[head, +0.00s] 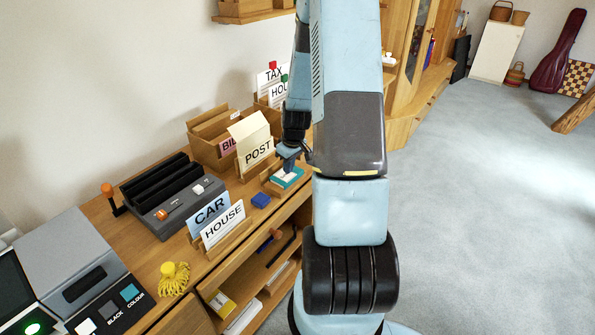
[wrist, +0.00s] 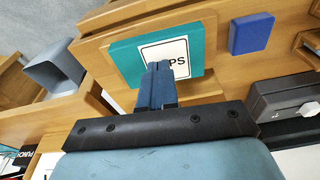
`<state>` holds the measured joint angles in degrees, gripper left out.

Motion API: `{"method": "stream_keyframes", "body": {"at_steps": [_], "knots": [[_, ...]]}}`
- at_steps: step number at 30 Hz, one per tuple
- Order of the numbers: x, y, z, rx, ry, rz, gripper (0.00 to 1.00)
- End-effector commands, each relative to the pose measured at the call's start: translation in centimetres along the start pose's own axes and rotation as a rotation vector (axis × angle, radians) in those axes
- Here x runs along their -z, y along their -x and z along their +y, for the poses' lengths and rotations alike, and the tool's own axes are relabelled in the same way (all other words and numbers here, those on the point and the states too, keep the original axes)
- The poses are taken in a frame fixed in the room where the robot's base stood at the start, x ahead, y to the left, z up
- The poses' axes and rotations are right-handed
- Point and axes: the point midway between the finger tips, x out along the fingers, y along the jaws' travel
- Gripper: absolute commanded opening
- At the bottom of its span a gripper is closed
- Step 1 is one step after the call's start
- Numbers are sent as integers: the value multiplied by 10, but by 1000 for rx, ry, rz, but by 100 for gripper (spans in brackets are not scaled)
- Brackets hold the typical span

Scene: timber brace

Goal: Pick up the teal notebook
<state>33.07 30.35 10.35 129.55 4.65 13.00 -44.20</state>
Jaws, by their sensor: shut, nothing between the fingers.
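The teal notebook (head: 287,178) lies on the wooden desk beside the sorting boxes; it is flat and teal with a white label. In the wrist view the teal notebook (wrist: 126,62) shows its label, partly hidden, with letters ending in "PS". My gripper (head: 290,163) is right above it. In the wrist view my gripper (wrist: 160,68) has its fingers together and empty, the tips overlapping the lower part of the label. I cannot tell whether the tips touch the notebook.
A small blue block (head: 261,200) lies near the notebook. A grey device (head: 175,205) sits further left.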

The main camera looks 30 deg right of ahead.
Motion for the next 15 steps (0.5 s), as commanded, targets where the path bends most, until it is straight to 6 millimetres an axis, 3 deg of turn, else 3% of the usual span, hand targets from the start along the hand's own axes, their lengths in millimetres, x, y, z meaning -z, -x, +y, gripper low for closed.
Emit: {"method": "stream_keyframes", "body": {"at_steps": [6,15], "knots": [[-1,-14,0,0,-2,-2,0],[-3,-19,-1,4,-1,-5,0]]}}
